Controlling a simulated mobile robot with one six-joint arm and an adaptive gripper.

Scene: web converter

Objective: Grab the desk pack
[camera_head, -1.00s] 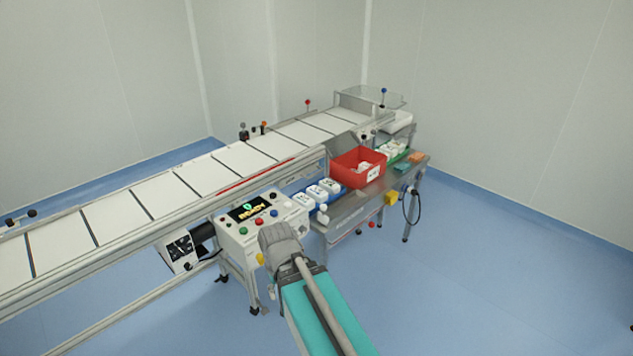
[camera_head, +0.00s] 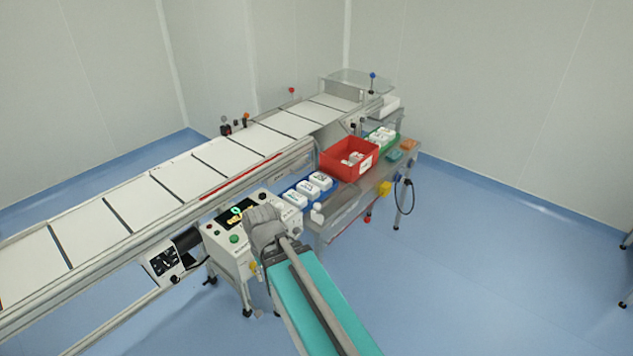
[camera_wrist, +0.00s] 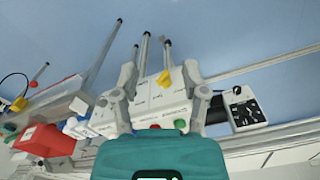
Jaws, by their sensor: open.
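I cannot tell which item is the desk pack. White packs with dark marks, such as this pack (camera_head: 320,181), sit in a row on a blue tray (camera_head: 334,186) on the steel side table. More white packs (camera_head: 380,135) lie on a green tray at the table's far end. Small teal (camera_head: 396,156) and orange (camera_head: 408,145) items lie near them. My gripper (camera_wrist: 160,76) is open and empty in the wrist view, its two fingers spread in front of the control box. In the head view my arm hides its fingers.
The control box (camera_head: 229,248) with buttons and a lit display stands beside the long white conveyor (camera_head: 176,180). A yellow part (camera_head: 385,188) juts from the table's front.

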